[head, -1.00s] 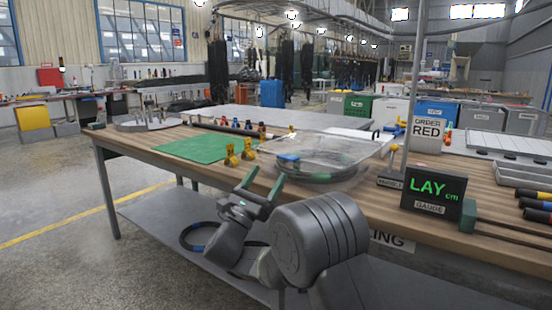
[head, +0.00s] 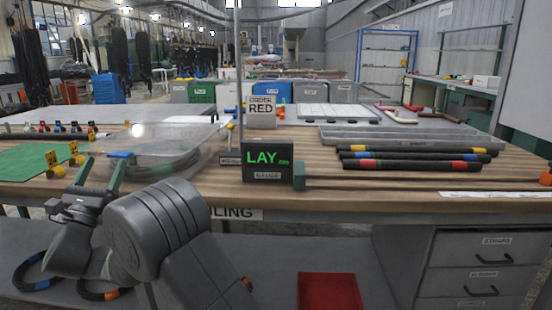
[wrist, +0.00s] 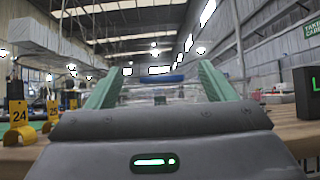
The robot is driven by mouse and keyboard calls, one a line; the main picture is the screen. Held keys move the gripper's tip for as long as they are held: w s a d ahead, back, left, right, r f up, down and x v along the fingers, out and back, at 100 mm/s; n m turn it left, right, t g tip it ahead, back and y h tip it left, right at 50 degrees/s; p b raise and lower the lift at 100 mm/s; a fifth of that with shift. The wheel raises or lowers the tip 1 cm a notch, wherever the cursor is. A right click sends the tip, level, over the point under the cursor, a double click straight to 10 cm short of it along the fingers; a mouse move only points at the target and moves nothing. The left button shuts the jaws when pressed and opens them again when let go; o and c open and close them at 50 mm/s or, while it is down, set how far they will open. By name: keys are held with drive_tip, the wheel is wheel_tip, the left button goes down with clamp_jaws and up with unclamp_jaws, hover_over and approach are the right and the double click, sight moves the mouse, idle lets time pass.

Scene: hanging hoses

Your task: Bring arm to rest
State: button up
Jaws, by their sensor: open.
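My gripper (head: 101,176) is open and empty, with its two green fingers spread apart and pointing up. In the head view it is at the lower left, in front of the workbench's front edge. My arm is folded beside it. In the wrist view the two fingers of my gripper (wrist: 158,85) rise on either side with nothing held between them. A clear plastic tub (head: 185,152) with coiled hose in it stands on the bench (head: 375,186) behind the gripper.
A gauge display reading LAY (head: 267,161) stands at the bench front. Dark hoses with coloured bands (head: 413,163) lie to its right. Yellow numbered clips (head: 56,171) and a green mat (head: 22,163) are at the left. Hose rings (head: 32,273) and a red bin (head: 329,291) are below.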

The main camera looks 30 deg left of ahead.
sight(118, 154)
drive_tip(key=b+x, duration=0.1)
drive_tip(key=x, duration=0.6)
drive_tip(key=shift+w+r, duration=0.1)
drive_tip(key=shift+w, duration=0.05)
drive_tip(key=shift+w+a+r, duration=0.1)
drive_tip(key=shift+w+r, duration=0.2)
drive_tip(key=shift+r, duration=0.1)
